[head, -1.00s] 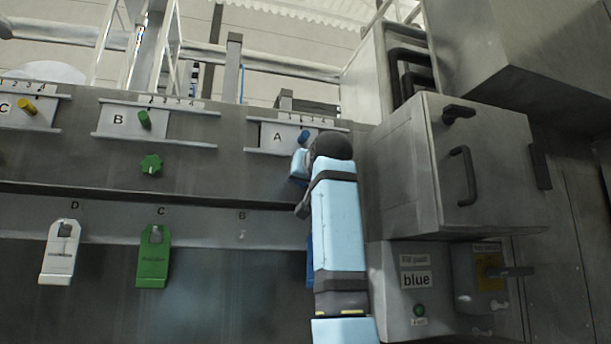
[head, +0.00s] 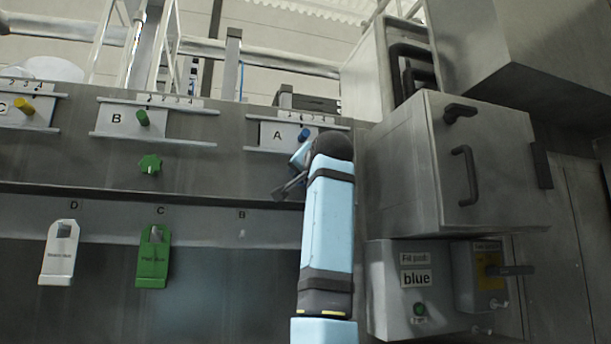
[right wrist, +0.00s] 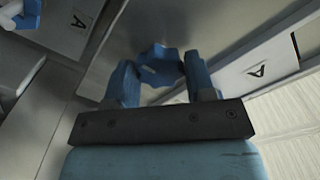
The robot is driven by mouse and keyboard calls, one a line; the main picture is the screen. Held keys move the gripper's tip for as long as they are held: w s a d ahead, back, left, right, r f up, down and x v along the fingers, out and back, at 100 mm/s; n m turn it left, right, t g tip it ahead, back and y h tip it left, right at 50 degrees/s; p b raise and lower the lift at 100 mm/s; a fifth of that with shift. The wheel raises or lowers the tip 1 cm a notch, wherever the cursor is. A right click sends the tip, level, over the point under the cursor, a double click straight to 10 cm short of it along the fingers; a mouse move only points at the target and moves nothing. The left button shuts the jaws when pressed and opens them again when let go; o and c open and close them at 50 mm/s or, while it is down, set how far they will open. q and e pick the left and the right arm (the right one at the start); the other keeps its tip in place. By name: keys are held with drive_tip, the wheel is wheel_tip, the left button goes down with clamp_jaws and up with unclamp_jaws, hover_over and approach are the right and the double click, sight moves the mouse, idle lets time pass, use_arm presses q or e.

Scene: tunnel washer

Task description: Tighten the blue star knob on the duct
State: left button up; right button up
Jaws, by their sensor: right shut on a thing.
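The blue star knob (right wrist: 160,72) shows in the right wrist view on the grey metal face of the duct. My right gripper (right wrist: 161,63) has one blue finger on each side of it and is shut on it. In the head view the knob is hidden behind my right arm; only the side of my right gripper (head: 289,187) shows, tilted, below the A slide plate (head: 270,137). A small blue peg (head: 304,134) sits on that plate, and the plate also shows at the right wrist view's right (right wrist: 255,72). My left gripper is not in view.
A green star knob (head: 150,164) sits under slide plate B. White (head: 59,252) and green (head: 153,258) tags hang below. A grey cabinet (head: 405,175) with black handles juts out just right of my arm, above a box labelled blue (head: 393,290).

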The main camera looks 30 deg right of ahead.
drive_tip(key=shift+r, duration=0.1)
drive_tip(key=o, duration=0.9)
drive_tip(key=b+v, duration=0.4)
drive_tip(key=v, duration=1)
drive_tip(key=shift+d, duration=0.1)
